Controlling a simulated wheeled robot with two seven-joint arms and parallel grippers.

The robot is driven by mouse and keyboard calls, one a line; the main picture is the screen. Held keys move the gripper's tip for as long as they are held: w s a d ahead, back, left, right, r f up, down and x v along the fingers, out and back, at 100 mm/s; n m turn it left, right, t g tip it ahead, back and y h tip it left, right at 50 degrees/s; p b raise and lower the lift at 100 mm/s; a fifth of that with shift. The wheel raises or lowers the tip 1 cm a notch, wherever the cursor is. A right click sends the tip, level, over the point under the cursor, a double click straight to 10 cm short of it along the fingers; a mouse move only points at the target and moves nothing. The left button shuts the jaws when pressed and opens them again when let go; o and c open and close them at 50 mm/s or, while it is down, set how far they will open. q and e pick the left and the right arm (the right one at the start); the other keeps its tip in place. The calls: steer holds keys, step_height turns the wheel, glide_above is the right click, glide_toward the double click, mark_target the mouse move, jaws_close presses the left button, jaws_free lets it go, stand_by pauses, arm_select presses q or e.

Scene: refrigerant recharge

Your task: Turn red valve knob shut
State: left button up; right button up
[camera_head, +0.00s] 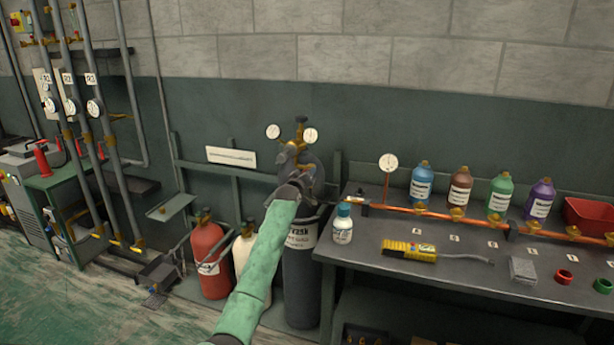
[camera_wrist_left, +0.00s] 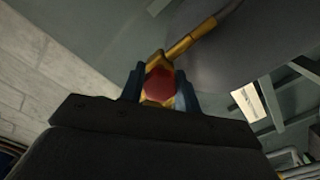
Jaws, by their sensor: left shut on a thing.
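The red valve knob (camera_wrist_left: 160,84) shows in the left wrist view, between the two blue fingers of my left gripper (camera_wrist_left: 160,78). The fingers are shut on it from both sides. Brass fittings show around the knob, with a brass stem leading up to the right. In the head view my green left arm reaches up to the top of a dark grey cylinder (camera_head: 301,275), with the left gripper (camera_head: 287,155) at its valve. The knob is hidden there behind my gripper. My right gripper is in neither view.
Two round gauges (camera_head: 273,131) stand above the cylinder. A red cylinder (camera_head: 208,258) and a cream one stand to its left. A workbench (camera_head: 375,275) to the right holds a white bottle (camera_head: 342,224), a yellow device (camera_head: 408,251) and several coloured bottles.

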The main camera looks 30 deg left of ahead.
arm_select(q)
steer(key=shift+d+f, duration=0.1)
steer(key=shift+f, duration=0.15)
steer(key=o, duration=0.9)
steer(key=shift+o, duration=0.4)
steer(key=shift+r, duration=0.1)
steer(key=shift+s, duration=0.1)
